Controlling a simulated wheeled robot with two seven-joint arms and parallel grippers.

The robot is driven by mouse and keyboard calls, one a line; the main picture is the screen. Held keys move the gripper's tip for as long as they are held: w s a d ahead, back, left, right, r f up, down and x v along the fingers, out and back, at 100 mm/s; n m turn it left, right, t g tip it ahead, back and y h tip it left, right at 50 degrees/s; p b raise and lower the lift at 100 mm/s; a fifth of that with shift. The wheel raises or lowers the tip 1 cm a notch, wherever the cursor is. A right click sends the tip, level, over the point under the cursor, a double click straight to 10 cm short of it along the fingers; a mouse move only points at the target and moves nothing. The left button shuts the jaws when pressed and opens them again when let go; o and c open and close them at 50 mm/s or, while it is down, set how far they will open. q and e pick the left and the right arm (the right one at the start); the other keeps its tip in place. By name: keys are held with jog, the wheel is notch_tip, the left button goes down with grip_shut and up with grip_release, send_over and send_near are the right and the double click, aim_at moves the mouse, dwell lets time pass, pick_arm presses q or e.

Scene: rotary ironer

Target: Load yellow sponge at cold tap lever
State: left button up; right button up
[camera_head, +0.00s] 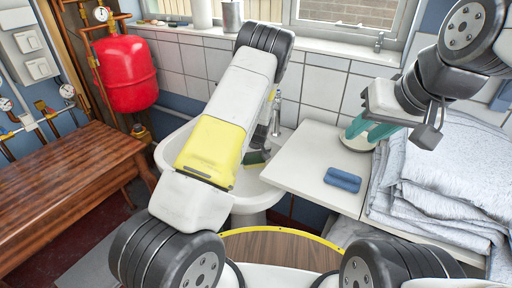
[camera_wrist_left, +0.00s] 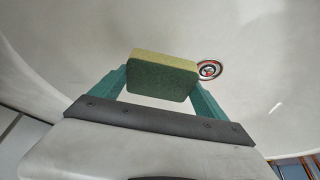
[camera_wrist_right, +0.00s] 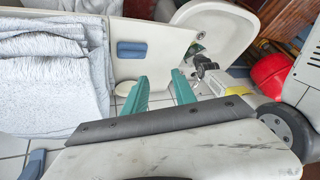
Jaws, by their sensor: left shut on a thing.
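My left gripper (camera_wrist_left: 162,80) is shut on the yellow sponge (camera_wrist_left: 163,75), which has a dark green face and a yellow edge. It holds the sponge over the white basin (camera_wrist_left: 262,45); a drain with a red ring shows beside the sponge. In the head view the sponge (camera_head: 257,157) is partly hidden by my left arm. A chrome tap (camera_head: 276,118) stands at the back of the basin, right of my left arm; its lever is too small to make out clearly. My right gripper (camera_wrist_right: 160,90) is open and empty, above the back of the white counter.
Stacked pale towels (camera_head: 440,180) stand at the right. A wooden bench (camera_head: 65,185) and red tank (camera_head: 126,73) are at the left. The counter's middle is clear.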

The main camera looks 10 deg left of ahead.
jog(key=shift+w, duration=0.1)
dwell(0.4)
jog(key=w+a+r+m+g, duration=0.1)
jog(key=w+a+r, duration=0.2)
jog(key=w, duration=0.7)
jog(key=w+a+r+m, duration=0.2)
jog(key=w, duration=0.7)
jog(key=w+a+f+m+h, duration=0.1)
jog(key=w+a+f, duration=0.2)
jog(key=w+a, duration=0.7)
jog(key=w+a+f+m+h, duration=0.1)
jog(key=w+a+f+m, duration=0.1)
jog(key=w+a+f, duration=0.6)
jog(key=w+f, duration=0.2)
jog(key=w+d+f, duration=0.1)
jog(key=w+f, duration=0.1)
jog(key=f, duration=0.1)
jog(key=w+f, duration=0.2)
jog(key=shift+d+f, duration=0.15)
jog(key=shift+f, duration=0.25)
grip_shut()
